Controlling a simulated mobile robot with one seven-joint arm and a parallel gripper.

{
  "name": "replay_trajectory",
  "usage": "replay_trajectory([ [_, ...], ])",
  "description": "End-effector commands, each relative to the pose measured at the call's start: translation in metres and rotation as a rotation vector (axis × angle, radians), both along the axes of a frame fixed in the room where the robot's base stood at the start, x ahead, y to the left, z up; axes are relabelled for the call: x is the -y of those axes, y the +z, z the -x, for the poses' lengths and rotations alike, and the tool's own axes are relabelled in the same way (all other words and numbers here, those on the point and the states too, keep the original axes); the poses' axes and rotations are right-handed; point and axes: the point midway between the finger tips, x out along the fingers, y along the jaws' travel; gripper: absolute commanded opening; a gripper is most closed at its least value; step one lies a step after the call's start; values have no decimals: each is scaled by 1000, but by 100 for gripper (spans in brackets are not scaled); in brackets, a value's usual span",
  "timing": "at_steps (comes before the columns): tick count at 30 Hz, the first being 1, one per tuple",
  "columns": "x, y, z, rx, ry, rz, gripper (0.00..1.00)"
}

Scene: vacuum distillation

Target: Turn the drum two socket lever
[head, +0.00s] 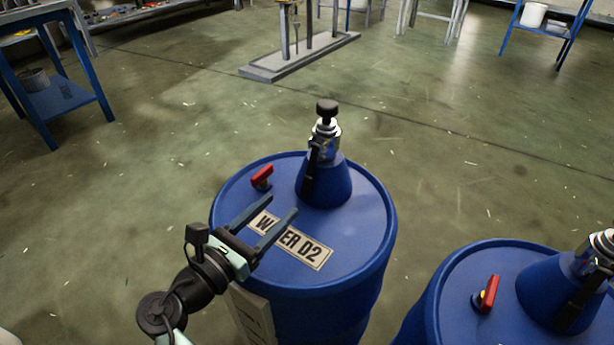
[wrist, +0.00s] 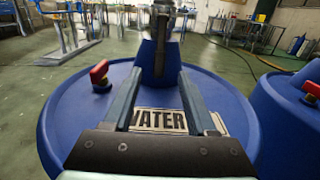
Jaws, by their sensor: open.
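The blue drum (head: 365,225) is labelled WATER D2, partly hidden by a finger. A blue cone on its lid carries a metal socket (head: 327,143) with a black knob on top. A black lever (head: 311,170) hangs down the near side of the socket against the cone. In the wrist view the lever (wrist: 159,50) appears between the fingertips, beyond them. A red handle (head: 262,177) stands on the lid left of the cone; it also shows in the wrist view (wrist: 99,73). My gripper (head: 282,200) is open and empty above the lid, pointing at the cone.
A second blue drum (head: 450,300) with a similar cone, socket and red handle (head: 486,294) stands close at the right. A blue table (head: 62,97) stands at the back left and a grey stand base (head: 285,66) at the back. Green floor around is mostly clear.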

Motion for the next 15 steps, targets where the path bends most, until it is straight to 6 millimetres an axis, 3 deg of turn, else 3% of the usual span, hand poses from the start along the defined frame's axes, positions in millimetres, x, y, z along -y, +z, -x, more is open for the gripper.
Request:
replay_trajectory([
  [9, 40, -3, -55, 4, -2, -3, 57],
  [15, 54, -2, -74, 2, -1, -3, 57],
])
